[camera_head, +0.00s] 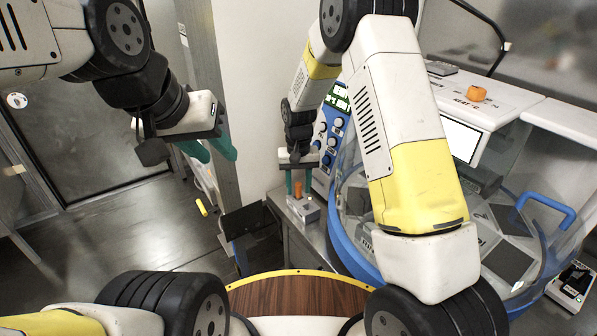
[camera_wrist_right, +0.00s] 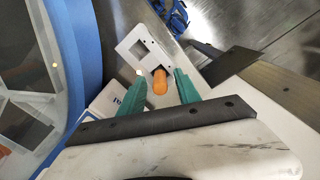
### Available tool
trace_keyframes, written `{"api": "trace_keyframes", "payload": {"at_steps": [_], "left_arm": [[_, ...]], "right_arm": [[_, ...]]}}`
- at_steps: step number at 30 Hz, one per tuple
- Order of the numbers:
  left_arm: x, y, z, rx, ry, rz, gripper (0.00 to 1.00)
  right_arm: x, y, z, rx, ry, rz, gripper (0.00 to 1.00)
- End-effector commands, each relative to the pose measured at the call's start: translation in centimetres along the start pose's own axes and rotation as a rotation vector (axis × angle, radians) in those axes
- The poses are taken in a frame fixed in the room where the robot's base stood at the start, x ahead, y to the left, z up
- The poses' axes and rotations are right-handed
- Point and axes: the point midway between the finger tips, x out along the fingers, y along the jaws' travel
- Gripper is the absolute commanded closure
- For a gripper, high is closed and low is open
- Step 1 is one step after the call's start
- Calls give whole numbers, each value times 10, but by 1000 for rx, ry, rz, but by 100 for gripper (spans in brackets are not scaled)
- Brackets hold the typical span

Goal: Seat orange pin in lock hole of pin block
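The orange pin (camera_head: 298,190) stands upright at the pin block (camera_head: 306,210), a small grey-white block on the counter's near left corner. In the right wrist view the pin (camera_wrist_right: 160,84) is at the near end of the pale block (camera_wrist_right: 133,42), which has square openings in its top. How deep the pin sits cannot be told. My right gripper (camera_wrist_right: 160,75) is open, with its teal fingers on either side of the pin and a gap at each side. My left gripper (camera_head: 216,152) is open and empty, in the air over the floor at left.
A clear round enclosure with a blue rim (camera_head: 345,248) stands right beside the block. A blue instrument panel (camera_head: 331,130) is behind it. A yellow item (camera_head: 201,207) shows at lower left. The floor at left is largely clear.

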Motion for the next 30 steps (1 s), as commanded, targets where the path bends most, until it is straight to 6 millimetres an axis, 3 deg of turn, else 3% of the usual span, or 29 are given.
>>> {"api": "trace_keyframes", "payload": {"at_steps": [11,24,30], "left_arm": [[0,0,0,0,0,0,64],[0,0,0,0,0,0,64],[0,0,0,0,0,0,64]], "right_arm": [[-6,0,0,0,2,-1,61],[-92,0,-1,0,5,-2,61],[-117,0,0,0,2,-1,61]]}}
